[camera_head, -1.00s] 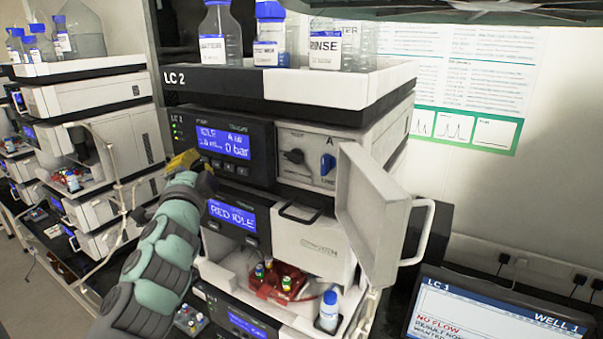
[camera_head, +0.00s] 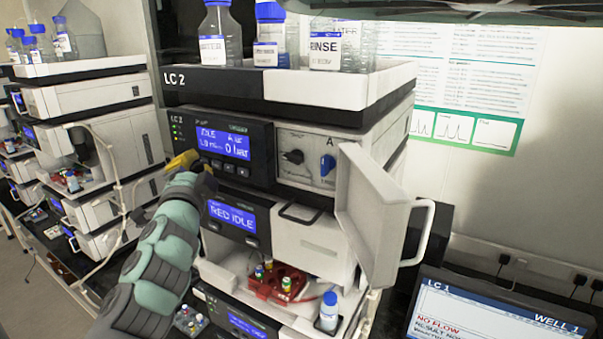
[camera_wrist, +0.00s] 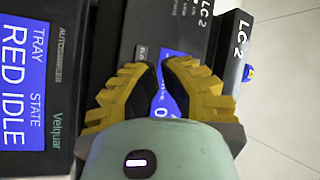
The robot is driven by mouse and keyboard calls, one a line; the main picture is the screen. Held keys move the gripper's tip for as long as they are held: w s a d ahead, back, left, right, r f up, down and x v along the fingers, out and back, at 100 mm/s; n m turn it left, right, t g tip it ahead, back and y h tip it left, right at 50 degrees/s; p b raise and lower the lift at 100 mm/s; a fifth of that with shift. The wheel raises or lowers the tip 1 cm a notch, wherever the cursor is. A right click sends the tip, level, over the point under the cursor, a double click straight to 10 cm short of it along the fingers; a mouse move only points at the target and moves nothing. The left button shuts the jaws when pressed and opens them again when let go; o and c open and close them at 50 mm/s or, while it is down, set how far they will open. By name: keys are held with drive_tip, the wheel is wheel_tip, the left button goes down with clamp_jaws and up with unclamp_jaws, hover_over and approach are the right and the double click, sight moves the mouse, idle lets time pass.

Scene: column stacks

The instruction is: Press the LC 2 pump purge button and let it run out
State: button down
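The LC 2 stack stands in the middle of the head view. Its pump module (camera_head: 222,146) has a lit blue screen reading IDLE and 0 bar, with a row of small buttons (camera_head: 229,168) below it. My gripper (camera_head: 188,160) is at the left end of that button row, close to the pump front; contact cannot be told. In the wrist view its two yellow fingers (camera_wrist: 160,90) stand apart with a gap between them, and part of the pump screen (camera_wrist: 170,100) shows through it. The fingers and arm hide the leftmost buttons.
An open door (camera_head: 378,215) with a handle juts out at the right of the stack. Below, the autosampler (camera_head: 231,215) reads RED IDLE, above a red vial tray (camera_head: 277,284). Bottles (camera_head: 219,38) stand on top. A monitor (camera_head: 495,308) is at lower right.

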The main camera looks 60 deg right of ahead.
drive_tip(key=shift+d, duration=0.15)
drive_tip(key=shift+d+b, duration=0.3)
drive_tip(key=shift+d+b, duration=0.3)
drive_tip(key=shift+d, duration=0.15)
idle(0.5)
drive_tip(key=shift+a, duration=0.9)
drive_tip(key=shift+s+a+p, duration=0.2)
drive_tip(key=shift+a+p, duration=0.8)
drive_tip(key=shift+a, duration=1.55)
